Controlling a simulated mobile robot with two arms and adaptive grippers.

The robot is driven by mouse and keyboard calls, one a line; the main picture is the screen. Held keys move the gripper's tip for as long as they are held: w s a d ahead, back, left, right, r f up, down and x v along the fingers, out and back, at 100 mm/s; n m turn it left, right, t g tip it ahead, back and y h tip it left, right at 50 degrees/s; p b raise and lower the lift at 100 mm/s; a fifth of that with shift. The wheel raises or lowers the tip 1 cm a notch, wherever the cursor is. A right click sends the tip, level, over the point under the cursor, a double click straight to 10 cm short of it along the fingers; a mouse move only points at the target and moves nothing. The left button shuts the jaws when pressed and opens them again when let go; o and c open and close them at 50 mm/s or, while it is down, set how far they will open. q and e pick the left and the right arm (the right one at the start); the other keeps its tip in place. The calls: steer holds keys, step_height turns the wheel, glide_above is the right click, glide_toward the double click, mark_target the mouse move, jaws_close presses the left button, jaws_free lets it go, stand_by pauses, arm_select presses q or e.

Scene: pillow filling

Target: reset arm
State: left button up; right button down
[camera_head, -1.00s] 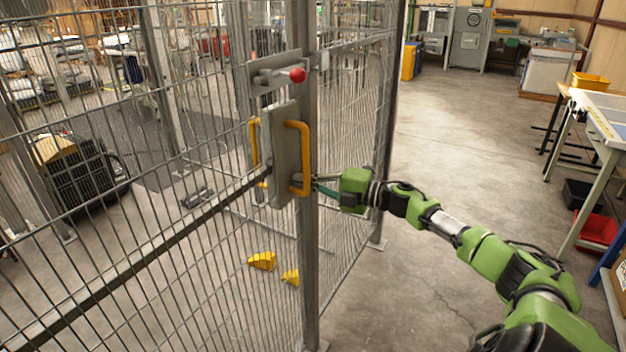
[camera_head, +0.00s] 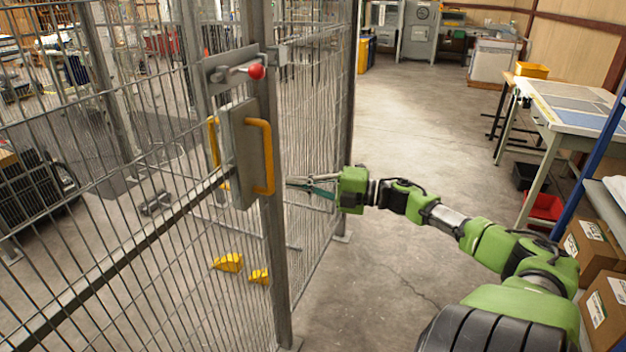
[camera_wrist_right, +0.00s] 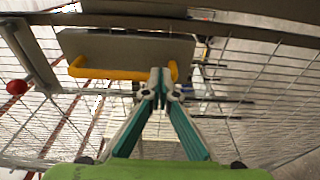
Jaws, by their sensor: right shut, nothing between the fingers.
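My right gripper (camera_head: 289,183) is at the end of my green arm, just right of the yellow door handle (camera_head: 267,157) in the head view. Its fingers are together and hold nothing. In the right wrist view the closed fingertips (camera_wrist_right: 160,76) overlap the yellow handle (camera_wrist_right: 110,72) in the picture. In the head view a small gap shows between the tips and the handle. The handle is fixed to a grey plate (camera_head: 245,150) on the mesh fence door. My left gripper is in neither view.
The mesh fence (camera_head: 110,250) fills the left side. A red-knobbed latch (camera_head: 256,72) sits above the handle. A work table (camera_head: 570,105), a red bin (camera_head: 543,207) and cardboard boxes (camera_head: 605,310) stand at the right. The concrete floor between is clear.

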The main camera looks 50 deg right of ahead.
steer(key=shift+v, duration=2.15)
steer(key=shift+f, duration=0.1)
